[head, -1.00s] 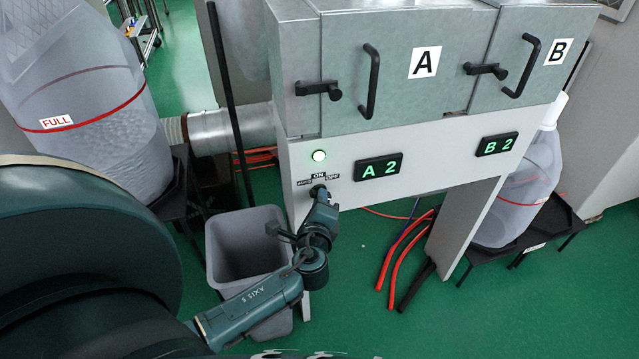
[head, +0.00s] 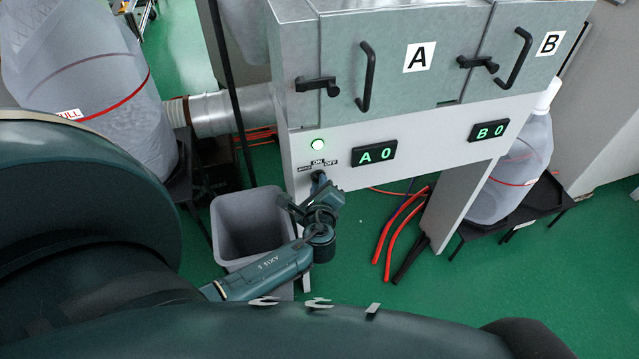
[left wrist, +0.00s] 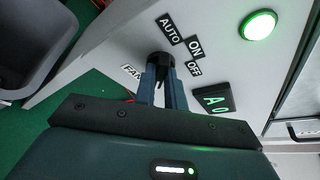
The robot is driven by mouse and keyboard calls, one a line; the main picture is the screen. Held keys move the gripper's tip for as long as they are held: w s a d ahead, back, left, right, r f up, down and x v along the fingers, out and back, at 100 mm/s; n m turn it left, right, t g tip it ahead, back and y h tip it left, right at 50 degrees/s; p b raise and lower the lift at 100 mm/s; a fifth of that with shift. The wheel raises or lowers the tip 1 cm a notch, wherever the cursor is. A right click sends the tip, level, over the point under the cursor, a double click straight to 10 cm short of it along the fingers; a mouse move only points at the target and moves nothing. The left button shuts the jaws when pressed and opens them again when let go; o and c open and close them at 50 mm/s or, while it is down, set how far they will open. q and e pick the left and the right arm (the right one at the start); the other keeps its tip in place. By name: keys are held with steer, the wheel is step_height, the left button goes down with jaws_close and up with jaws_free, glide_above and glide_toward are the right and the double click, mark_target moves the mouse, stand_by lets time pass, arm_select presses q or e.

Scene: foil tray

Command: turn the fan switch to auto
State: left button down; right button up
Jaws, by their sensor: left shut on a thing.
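The black fan switch (head: 317,175) sits on the grey front panel below its AUTO, ON and OFF labels (head: 318,163). My left gripper (head: 321,183) reaches up to it from below. In the left wrist view the two blue-grey fingers (left wrist: 163,75) are closed on the black switch knob (left wrist: 160,58). The AUTO label (left wrist: 169,29), ON label (left wrist: 195,47) and OFF label (left wrist: 194,69) are readable there, and a FAN label (left wrist: 131,72) is partly visible. The fingers hide part of the knob, so I cannot tell where it points. My right gripper is not in view.
A lit green lamp (head: 318,144) is above the switch. Displays read A 0 (head: 374,154) and B 0 (head: 489,131). A grey bin (head: 225,235) stands beside my left arm. Black door handles (head: 366,78) stick out above. Red hoses (head: 399,229) lie on the floor.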

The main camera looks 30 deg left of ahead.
arm_select(q)
steer(key=c, duration=1.5)
jaws_free()
steer(key=shift+o, duration=0.2)
steer(key=v, duration=1.3)
